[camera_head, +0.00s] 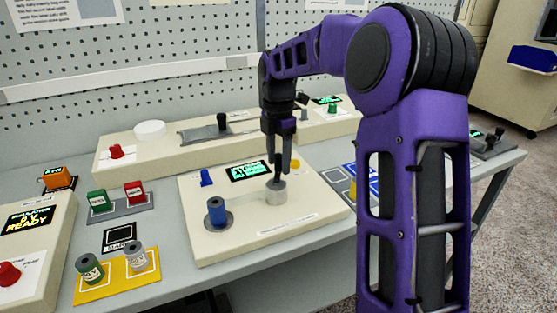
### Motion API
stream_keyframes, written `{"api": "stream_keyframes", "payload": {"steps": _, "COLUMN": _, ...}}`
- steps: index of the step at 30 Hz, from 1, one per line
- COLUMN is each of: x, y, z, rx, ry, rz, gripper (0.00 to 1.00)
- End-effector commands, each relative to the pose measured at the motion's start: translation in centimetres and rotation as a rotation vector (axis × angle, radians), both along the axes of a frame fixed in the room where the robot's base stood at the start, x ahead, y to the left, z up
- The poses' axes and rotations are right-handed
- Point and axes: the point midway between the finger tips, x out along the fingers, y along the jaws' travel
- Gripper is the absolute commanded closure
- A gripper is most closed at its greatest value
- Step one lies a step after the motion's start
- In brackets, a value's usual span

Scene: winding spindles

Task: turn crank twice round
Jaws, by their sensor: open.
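A winding unit with a cream top (225,238) stands on the bench in the middle of the view. On it is a grey cylindrical hub (276,197), with a dark upright piece, apparently the crank handle (277,178), rising from it. A blue spool (217,212) on a dark disc stands to its left. My gripper (283,165) points down right over the hub, its jaws open. The dark fingers overlap the upright piece, so I cannot tell whether they straddle or touch it.
Behind is a long cream unit (175,150) with a red knob (116,151) and a black knob (222,121). At front left, a yellow mat (118,283) holds two spools. A green display (249,171) is on the winding unit. My arm hides part of the bench at right.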

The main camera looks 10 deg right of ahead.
Motion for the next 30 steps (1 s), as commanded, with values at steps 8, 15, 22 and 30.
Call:
{"api": "stream_keyframes", "payload": {"steps": 8, "x": 0.01, "y": 0.0, "z": 0.02, "rx": 0.0, "ry": 0.0, "rz": 0.0, "gripper": 0.63}}
{"api": "stream_keyframes", "payload": {"steps": 15, "x": 0.01, "y": 0.0, "z": 0.03, "rx": 0.0, "ry": 0.0, "rz": 0.0, "gripper": 1.0}}
{"api": "stream_keyframes", "payload": {"steps": 22, "x": 0.0, "y": 0.0, "z": 0.06, "rx": 0.0, "ry": 0.0, "rz": -0.002, "gripper": 1.0}}
{"api": "stream_keyframes", "payload": {"steps": 30, "x": -0.09, "y": -0.31, "z": 0.25, "rx": -0.001, "ry": 0.0, "rz": -0.067, "gripper": 1.0}}
